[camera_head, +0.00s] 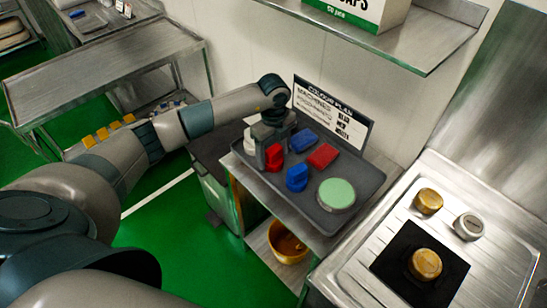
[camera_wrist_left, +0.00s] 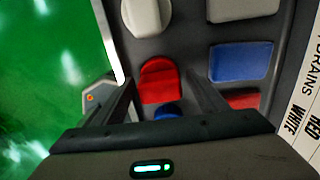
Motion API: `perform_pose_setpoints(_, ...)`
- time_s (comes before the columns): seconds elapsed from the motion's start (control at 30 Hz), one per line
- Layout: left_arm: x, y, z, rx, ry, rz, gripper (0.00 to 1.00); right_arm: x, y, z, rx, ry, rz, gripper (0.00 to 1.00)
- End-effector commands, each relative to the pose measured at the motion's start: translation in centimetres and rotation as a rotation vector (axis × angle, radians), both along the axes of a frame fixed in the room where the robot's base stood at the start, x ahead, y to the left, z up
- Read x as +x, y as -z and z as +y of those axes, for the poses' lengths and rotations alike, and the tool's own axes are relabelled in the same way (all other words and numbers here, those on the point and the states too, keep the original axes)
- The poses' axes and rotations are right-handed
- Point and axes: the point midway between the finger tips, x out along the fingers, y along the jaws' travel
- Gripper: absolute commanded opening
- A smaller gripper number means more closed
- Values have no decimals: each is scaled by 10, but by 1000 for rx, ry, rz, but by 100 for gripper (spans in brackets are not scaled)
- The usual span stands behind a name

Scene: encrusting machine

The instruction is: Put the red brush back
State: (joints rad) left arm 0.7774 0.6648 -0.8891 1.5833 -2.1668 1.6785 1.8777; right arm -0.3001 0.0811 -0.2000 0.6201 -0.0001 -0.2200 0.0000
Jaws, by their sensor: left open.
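The red brush (camera_head: 274,158), a rounded red piece, sits on the dark grey tray (camera_head: 350,215) in the head view. In the left wrist view the red brush (camera_wrist_left: 160,80) lies between my open fingers, with a gap visible on its right side. My left gripper (camera_head: 273,147) is open, pointing down over the tray at the red brush. Whether a finger touches it I cannot tell. My right gripper is not in view.
A blue brush (camera_head: 297,178) stands close to the red one. A blue block (camera_head: 304,140), a red block (camera_head: 323,156) and a pale green round pad (camera_head: 337,193) share the tray. A sign (camera_head: 335,112) stands behind it. A gold bowl (camera_head: 288,243) is below.

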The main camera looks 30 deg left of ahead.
Motion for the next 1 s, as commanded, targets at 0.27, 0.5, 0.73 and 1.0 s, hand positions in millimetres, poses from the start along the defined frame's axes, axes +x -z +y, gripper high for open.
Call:
perform_pose_setpoints(0.27, 1, -45, 0, 1, 1, -6, 66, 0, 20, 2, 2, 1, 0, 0)
perform_pose_setpoints(0.5, 1, -84, 0, 1, 0, -4, 66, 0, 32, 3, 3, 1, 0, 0)
perform_pose_setpoints(0.73, 0, -102, 0, 0, 0, -2, 66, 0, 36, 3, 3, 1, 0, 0)
perform_pose_setpoints(1.0, 0, -104, 0, 1, 0, -1, 66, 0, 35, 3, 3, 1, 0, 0)
